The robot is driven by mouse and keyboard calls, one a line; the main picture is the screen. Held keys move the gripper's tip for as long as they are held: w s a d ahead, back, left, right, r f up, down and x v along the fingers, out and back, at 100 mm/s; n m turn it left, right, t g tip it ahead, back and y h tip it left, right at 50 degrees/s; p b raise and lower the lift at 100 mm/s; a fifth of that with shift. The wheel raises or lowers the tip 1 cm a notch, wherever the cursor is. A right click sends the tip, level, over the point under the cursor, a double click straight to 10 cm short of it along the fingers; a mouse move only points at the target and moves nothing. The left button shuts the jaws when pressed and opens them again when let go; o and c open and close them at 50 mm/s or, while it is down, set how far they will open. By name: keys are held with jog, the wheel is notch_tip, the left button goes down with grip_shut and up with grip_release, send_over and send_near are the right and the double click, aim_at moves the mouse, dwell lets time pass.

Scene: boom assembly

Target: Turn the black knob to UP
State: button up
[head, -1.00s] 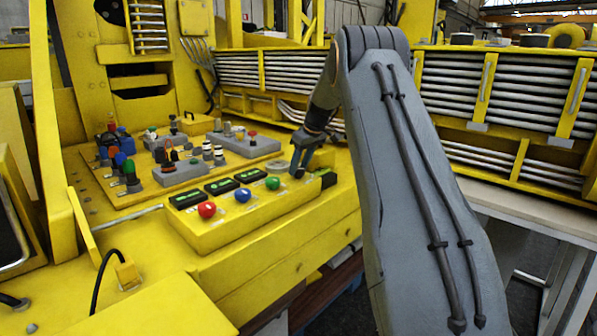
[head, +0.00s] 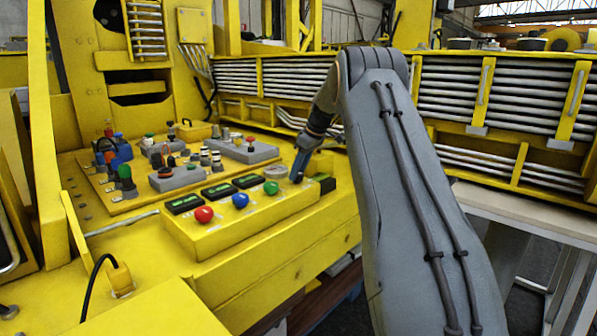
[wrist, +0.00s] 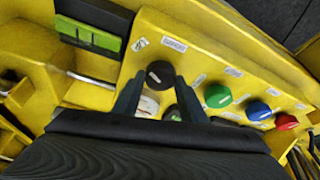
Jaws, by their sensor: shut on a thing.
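The black knob (wrist: 160,74) is on the yellow control panel (wrist: 190,40) in the wrist view, near a small printed label. My gripper (wrist: 157,88) has its two fingers on either side of the knob and is shut on it. Which mark the knob points at cannot be read. In the head view my gripper (head: 298,176) is at the far right end of the yellow control box, and the black knob cannot be made out behind the fingers.
A green knob (wrist: 218,95), a blue knob (wrist: 258,110) and a red knob (wrist: 287,122) stand in a row beside the black one. A green display (wrist: 90,34) is at the upper left. Grey switch boxes (head: 178,179) stand behind the control box.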

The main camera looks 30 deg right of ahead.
jog(key=o, duration=1.1)
jog(key=shift+c, duration=0.2)
jog(key=b+v, duration=0.2)
jog(key=v, duration=0.6)
jog(key=shift+a+f, duration=0.1)
